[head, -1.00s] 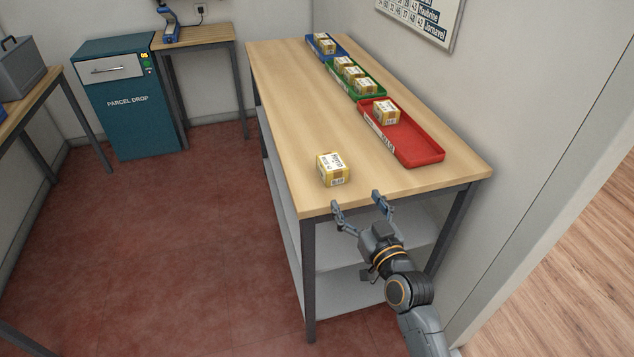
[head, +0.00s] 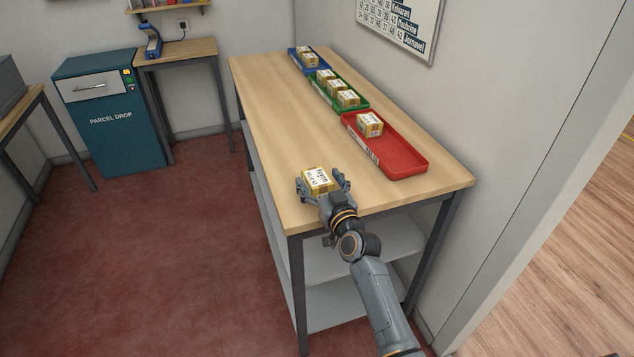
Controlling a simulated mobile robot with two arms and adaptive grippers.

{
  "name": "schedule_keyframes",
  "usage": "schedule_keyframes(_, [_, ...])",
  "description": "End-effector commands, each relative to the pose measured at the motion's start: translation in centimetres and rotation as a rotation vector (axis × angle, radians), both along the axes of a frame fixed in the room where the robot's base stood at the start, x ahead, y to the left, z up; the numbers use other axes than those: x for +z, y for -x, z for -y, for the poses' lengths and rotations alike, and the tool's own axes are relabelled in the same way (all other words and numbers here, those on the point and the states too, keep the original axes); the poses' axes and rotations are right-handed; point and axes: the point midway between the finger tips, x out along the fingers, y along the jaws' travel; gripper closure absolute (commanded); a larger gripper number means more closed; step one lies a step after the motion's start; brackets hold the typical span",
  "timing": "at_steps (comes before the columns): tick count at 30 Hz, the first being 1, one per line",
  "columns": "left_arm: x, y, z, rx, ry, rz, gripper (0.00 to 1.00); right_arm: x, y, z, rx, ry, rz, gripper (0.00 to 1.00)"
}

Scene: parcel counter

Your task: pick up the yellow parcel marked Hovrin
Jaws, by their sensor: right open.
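A yellow parcel (head: 317,179) with a white label lies on the near end of the wooden table (head: 268,119). The print on its label is too small to read for sure. My right gripper (head: 322,185) is open, its fingers on either side of this parcel. I cannot tell whether the fingers touch it. Other yellow parcels lie in trays: one in the red tray (head: 405,163), several in the green tray (head: 318,94) and some in the blue tray (head: 296,64). Their names are not legible. My left gripper is not in view.
The wall with a calendar board (head: 398,22) runs along the table's right side. A teal parcel drop cabinet (head: 110,130) and a small table with a blue device (head: 152,42) stand at the back left. The table's left half is clear.

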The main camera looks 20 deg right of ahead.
Motion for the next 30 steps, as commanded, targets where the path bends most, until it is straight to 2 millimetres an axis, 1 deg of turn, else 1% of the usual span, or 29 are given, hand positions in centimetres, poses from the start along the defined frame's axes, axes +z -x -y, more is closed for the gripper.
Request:
schedule_keyframes(3, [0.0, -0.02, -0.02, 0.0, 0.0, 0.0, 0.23, -0.03, -0.57, -0.05, 0.0, 0.0, -0.001, 0.19])
schedule_keyframes(9, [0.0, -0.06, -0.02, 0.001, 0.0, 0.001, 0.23, -0.06, -0.56, -0.05, 0.0, 0.0, -0.001, 0.19])
schedule_keyframes(14, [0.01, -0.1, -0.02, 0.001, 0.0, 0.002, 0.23, -0.06, -0.55, -0.05, 0.0, 0.0, -0.001, 0.51])
schedule_keyframes(15, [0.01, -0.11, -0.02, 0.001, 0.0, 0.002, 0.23, -0.05, -0.55, -0.05, 0.0, 0.0, -0.001, 0.6])
schedule_keyframes(17, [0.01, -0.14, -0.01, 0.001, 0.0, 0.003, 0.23, -0.06, -0.55, -0.05, 0.0, 0.0, -0.001, 0.72])
schedule_keyframes(18, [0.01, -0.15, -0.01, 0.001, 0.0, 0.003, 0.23, -0.06, -0.55, -0.05, 0.0, 0.0, -0.001, 0.8])
schedule_keyframes(19, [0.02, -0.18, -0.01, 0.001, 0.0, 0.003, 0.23, -0.06, -0.55, -0.05, 0.0, 0.0, -0.001, 0.82])
schedule_keyframes(26, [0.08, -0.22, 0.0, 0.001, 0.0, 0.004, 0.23, 0.06, -0.55, -0.04, 0.0, 0.0, 0.0, 0.83])
schedule_keyframes(30, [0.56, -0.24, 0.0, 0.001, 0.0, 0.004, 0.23, 0.54, -0.56, -0.04, 0.0, 0.001, 0.001, 0.83])
